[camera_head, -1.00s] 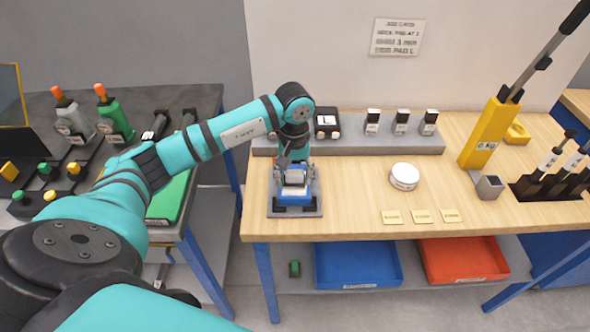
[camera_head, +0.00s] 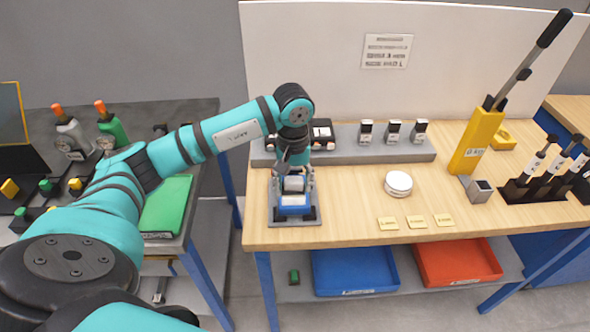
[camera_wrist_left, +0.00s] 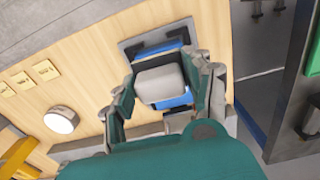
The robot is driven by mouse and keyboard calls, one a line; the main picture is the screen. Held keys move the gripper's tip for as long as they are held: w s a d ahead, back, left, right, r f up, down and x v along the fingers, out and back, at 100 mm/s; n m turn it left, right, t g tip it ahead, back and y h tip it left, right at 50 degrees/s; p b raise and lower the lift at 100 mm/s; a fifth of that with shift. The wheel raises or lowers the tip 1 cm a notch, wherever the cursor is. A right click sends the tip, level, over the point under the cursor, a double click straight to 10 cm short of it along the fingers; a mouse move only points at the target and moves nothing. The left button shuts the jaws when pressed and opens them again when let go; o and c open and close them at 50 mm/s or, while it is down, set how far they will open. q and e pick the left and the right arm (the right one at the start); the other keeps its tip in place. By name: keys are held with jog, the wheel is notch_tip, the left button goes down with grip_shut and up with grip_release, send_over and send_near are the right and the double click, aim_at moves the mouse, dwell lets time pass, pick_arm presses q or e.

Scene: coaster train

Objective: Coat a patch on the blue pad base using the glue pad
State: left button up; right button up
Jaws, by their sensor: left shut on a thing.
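The blue pad base (camera_head: 295,210) sits on a grey plate (camera_head: 273,218) with black corner pieces, at the left end of the wooden bench. My left gripper (camera_head: 293,181) points down over it, shut on a pale grey block (camera_wrist_left: 160,83), which looks like the glue pad. The left wrist view shows the block between the two fingers (camera_wrist_left: 165,88), with blue showing beyond and below it. Whether the block touches the blue base I cannot tell. A round white tin (camera_head: 398,183) stands to the right, apart from the gripper. My right gripper is not in view.
A grey rack (camera_head: 430,157) with small black-and-white items runs behind the plate. Yellow cards (camera_head: 416,222) lie near the front edge. A yellow lever press (camera_head: 476,140) and a dark tool holder (camera_head: 545,187) stand right. Bare wood surrounds the tin. Blue and red trays sit below.

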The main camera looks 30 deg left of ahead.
pick_arm(q)
jog(key=shift+r+p, duration=0.5)
jog(key=shift+r, duration=0.8)
